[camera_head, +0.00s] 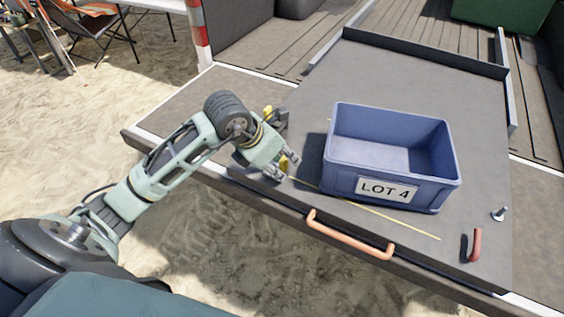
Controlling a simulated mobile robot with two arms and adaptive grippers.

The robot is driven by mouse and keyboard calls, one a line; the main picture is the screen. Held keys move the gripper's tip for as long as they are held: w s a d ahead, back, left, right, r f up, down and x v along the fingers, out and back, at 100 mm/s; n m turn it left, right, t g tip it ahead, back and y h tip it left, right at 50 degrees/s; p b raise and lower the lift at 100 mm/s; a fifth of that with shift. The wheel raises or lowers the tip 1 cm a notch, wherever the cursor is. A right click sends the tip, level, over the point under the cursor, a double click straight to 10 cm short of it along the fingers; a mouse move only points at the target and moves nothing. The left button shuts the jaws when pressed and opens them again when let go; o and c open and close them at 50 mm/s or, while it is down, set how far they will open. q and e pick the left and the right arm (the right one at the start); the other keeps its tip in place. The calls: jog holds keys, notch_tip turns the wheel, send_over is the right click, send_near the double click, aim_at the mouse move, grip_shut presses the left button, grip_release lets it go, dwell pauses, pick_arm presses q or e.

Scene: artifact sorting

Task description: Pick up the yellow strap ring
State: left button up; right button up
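My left gripper (287,169) is low over the left part of the grey tray board, just left of the blue crate. A small yellow piece (284,162) shows at its fingers; I cannot tell whether this is the strap ring or part of the gripper. Another yellow piece (267,112) shows behind the wrist, beside a dark part. No yellow ring shape is clear, and the gripper hides part of the board. Whether the fingers are open or shut is too small to tell. My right gripper is not in view.
The blue crate (341,177) labelled LOT 4 looks empty. A thin yellow line (390,220) runs along the board in front of it. A red curved piece (475,245) and a small metal bolt (499,214) lie at right. An orange handle (350,238) sits at the front edge.

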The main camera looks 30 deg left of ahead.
pick_arm(q)
jog(key=shift+f, duration=0.1)
jog(key=shift+c, duration=0.3)
grip_shut()
jog(key=shift+w, duration=0.1)
notch_tip(320, 180, up, 10)
jog(key=b, duration=0.2)
dwell(0.4)
notch_tip(320, 180, up, 9)
jog(key=p, duration=0.6)
dwell(0.5)
